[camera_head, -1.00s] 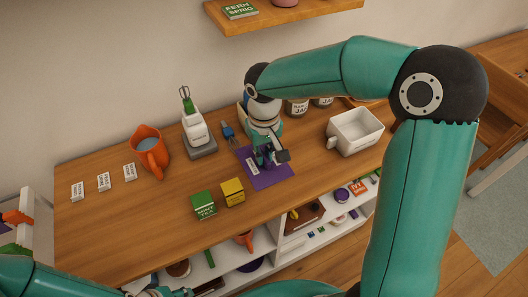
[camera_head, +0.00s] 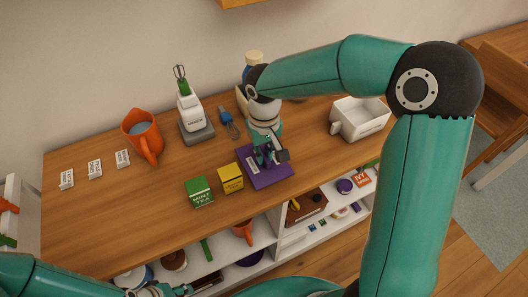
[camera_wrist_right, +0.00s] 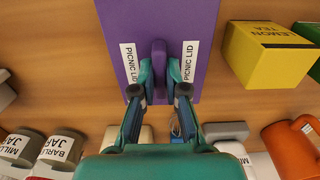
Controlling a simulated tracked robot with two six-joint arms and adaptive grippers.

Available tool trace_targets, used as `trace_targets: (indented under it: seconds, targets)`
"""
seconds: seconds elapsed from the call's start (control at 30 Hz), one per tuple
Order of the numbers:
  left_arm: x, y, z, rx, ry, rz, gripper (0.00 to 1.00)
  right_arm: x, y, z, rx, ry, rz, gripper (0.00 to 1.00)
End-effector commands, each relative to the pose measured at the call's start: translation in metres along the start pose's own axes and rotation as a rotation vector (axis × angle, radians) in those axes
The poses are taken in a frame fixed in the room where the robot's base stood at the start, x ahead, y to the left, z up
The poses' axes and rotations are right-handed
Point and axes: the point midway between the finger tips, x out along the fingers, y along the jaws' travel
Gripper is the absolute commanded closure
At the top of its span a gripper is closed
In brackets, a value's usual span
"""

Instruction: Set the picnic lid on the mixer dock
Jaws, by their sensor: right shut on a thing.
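The purple picnic lid (camera_head: 276,178) is a flat square board with an upright handle and white labels; its labels read clearly in the right wrist view (camera_wrist_right: 178,20). My right gripper (camera_head: 262,158) is shut on the lid's handle from above. The lid is over the wooden counter; I cannot tell whether it touches. A white mixer (camera_head: 190,112) stands on a grey base (camera_head: 198,133) to the lid's left and farther back; I take this base to be the mixer dock. My left gripper (camera_head: 165,291) shows only partly at the bottom edge, its fingers unclear.
A yellow box (camera_head: 231,177) and a green tea box (camera_head: 200,191) stand close to the lid's left. A blue-handled tool (camera_head: 229,124) lies between the mixer and my right arm. An orange pitcher (camera_head: 142,133) stands left of the mixer. Filled shelves lie below.

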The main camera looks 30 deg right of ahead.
Motion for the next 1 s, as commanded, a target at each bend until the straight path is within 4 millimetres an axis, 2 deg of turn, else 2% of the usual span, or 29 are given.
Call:
trace_targets:
  seconds: [0.57, 0.6, 0.77, 1.0]
  targets:
    - [0.0061, -0.0022, 0.0000, 0.000, 0.000, 0.000, 0.57, 0.0072, 0.0004, 0.0003, 0.001, 0.000, 0.000, 1.00]
    - [0.0061, -0.0022, 0.0000, 0.000, 0.000, 0.000, 0.57, 0.0072, 0.0004, 0.0003, 0.001, 0.000, 0.000, 0.86]
    - [0.0055, -0.0020, -0.0001, 0.000, 0.000, 0.000, 0.57, 0.0067, 0.0004, 0.0003, 0.001, 0.000, 0.000, 0.59]
    - [0.0055, -0.0020, -0.0001, 0.000, 0.000, 0.000, 0.57, 0.0067, 0.0004, 0.0003, 0.001, 0.000, 0.000, 0.58]
